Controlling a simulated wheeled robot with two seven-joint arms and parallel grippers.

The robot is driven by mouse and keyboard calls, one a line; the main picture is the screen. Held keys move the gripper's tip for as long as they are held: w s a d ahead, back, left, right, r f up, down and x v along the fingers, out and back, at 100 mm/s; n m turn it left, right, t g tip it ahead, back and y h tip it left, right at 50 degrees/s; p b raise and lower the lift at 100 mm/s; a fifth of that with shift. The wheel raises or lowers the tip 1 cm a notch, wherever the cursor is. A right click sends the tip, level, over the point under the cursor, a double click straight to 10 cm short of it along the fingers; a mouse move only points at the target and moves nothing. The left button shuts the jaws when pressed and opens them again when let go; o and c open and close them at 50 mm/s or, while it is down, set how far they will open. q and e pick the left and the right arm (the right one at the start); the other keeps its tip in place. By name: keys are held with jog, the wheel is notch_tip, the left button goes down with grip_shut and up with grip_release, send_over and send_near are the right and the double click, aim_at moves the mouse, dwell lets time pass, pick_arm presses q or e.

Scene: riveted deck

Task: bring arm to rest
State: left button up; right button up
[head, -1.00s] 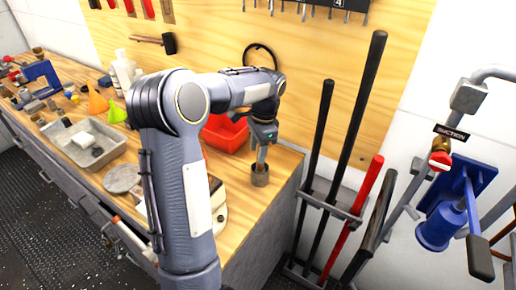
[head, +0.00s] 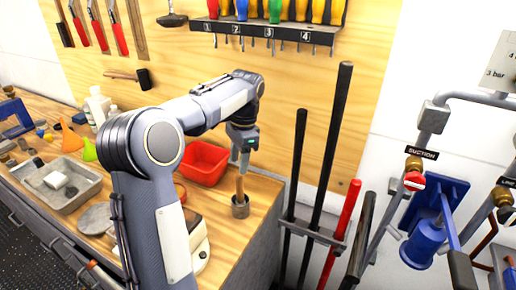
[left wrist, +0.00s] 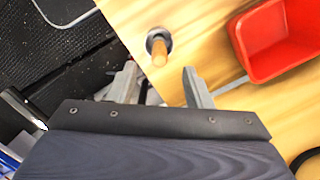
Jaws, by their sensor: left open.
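My left arm reaches over the workbench in the head view, and its gripper (head: 242,160) points down near the bench's right end. In the left wrist view the two fingers of this gripper (left wrist: 160,85) stand apart with nothing gripped between them. A small dark metal cup (head: 240,207) stands upright on the bench below the gripper, with a wooden handle (head: 240,186) standing up out of it. The cup (left wrist: 157,35) and handle (left wrist: 165,52) also show just beyond the fingertips in the left wrist view. My right gripper is not in view.
A red bin (head: 203,163) stands close left of the gripper. A grey tray (head: 60,197) lies further left on the bench (head: 238,243). Right of the bench stands a rack (head: 310,232) of long bars. A blue pump (head: 424,243) and pipes are on the right wall.

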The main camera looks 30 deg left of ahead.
pick_arm(q)
jog(key=s+d+r+n+t+h, duration=0.2)
jog(key=s+d+n+t, duration=0.2)
jog(key=s+d, duration=0.8)
jog(key=s+d+f+n+t+h, duration=0.1)
jog(key=s+d+f+n, duration=0.1)
jog(key=s, duration=0.3)
jog(key=s+d+f+n+t+h, duration=0.1)
jog(key=s+d+f+t, duration=0.1)
jog(key=s+d+f, duration=0.2)
jog(key=s, duration=0.2)
jog(key=shift+s+d+n+h, duration=0.25)
jog(key=shift+s+n+h, duration=0.05)
jog(key=shift+n, duration=0.1)
jog(key=shift+r, duration=0.1)
